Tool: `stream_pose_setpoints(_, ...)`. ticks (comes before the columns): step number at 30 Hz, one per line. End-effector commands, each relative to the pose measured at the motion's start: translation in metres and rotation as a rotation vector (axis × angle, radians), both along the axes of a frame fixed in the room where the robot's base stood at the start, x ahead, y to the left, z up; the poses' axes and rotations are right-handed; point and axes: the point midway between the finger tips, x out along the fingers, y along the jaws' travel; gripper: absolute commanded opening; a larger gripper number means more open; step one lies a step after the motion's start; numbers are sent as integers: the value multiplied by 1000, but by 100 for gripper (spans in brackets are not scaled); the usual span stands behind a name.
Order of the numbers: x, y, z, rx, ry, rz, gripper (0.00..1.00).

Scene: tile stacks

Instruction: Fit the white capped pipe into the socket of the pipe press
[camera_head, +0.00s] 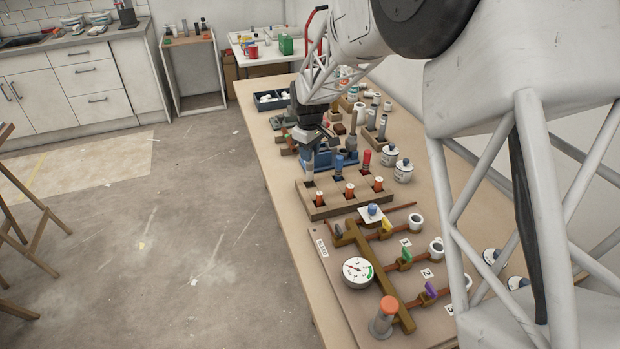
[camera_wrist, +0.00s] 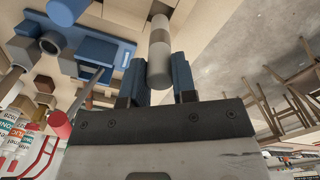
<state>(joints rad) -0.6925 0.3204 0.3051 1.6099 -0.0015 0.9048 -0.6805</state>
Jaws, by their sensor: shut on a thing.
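My gripper (camera_head: 308,152) is over the workbench, behind the wooden rack. In the wrist view its two blue fingers (camera_wrist: 160,74) are shut on a pipe (camera_wrist: 160,52) with a pale end and a grey band, which I take as the white capped pipe. Its grey lower part (camera_head: 309,172) shows below the fingers in the head view, close to the rack's back left. I cannot tell whether it touches the rack. A blue fixture (camera_head: 326,156), probably the pipe press, sits just behind; its blue plate (camera_wrist: 118,54) lies left of the pipe in the wrist view. Its socket is not clear.
The wooden rack (camera_head: 352,203) holds orange, blue and red capped pipes. Two white lidded jars (camera_head: 403,172) stand right of it. A board with a gauge (camera_head: 357,270) and valves is in front. Small parts crowd the bench behind. The bench's left strip is clear.

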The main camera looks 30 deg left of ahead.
Motion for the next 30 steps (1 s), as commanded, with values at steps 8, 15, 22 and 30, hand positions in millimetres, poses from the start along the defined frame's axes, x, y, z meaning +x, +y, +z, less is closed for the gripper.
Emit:
stream_pose_setpoints(8,0,0,2,0,0,0,0)
stream_pose_setpoints(15,1,1,4,0,0,3,0)
stream_pose_setpoints(22,16,7,20,1,0,40,0)
stream_pose_setpoints(30,56,25,73,1,-2,147,0)
